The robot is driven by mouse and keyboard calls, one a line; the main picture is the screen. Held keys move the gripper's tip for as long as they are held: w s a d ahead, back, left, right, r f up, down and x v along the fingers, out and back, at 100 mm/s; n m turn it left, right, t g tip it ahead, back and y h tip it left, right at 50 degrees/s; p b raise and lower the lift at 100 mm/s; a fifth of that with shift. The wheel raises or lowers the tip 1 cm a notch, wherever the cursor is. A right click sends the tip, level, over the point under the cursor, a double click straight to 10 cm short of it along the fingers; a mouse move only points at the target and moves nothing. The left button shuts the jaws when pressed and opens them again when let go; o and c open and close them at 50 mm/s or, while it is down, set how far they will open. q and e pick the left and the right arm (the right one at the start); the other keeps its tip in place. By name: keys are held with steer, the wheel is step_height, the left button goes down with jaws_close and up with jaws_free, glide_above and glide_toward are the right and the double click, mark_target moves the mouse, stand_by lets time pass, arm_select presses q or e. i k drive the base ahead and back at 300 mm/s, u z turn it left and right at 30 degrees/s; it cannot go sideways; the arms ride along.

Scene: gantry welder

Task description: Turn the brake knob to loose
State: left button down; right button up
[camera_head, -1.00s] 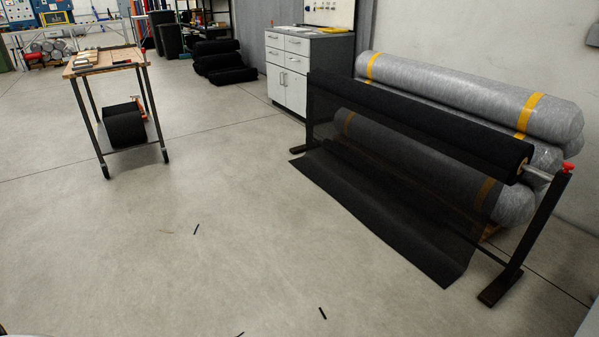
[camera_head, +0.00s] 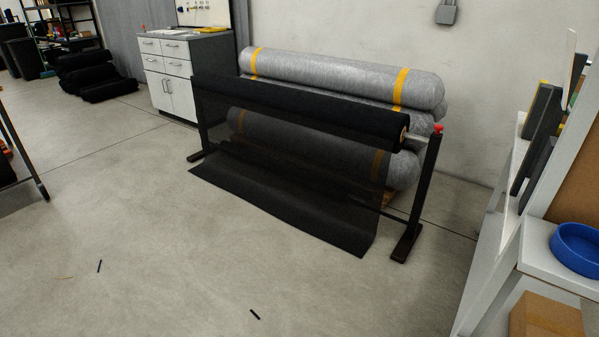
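A small red knob (camera_head: 439,128) sits at the top of the right post (camera_head: 422,190) of a black roll stand. It is at the right end of the bar that carries a roll of black mesh (camera_head: 300,106). The mesh hangs from the roll down onto the floor. The knob is too small here to tell its setting. Neither of my grippers shows in the view.
Large grey wrapped rolls (camera_head: 340,80) with yellow bands lie behind the stand, against the wall. A white shelf unit (camera_head: 530,250) with a blue bowl (camera_head: 577,248) stands at the right. A white cabinet (camera_head: 176,72) is behind left. The floor before the stand is mostly clear.

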mark_target(439, 127)
steer(key=u, duration=0.1)
steer(key=i, duration=2.6)
steer(key=z, duration=2.1)
steer(key=i, duration=1.55)
steer(key=u, duration=0.8)
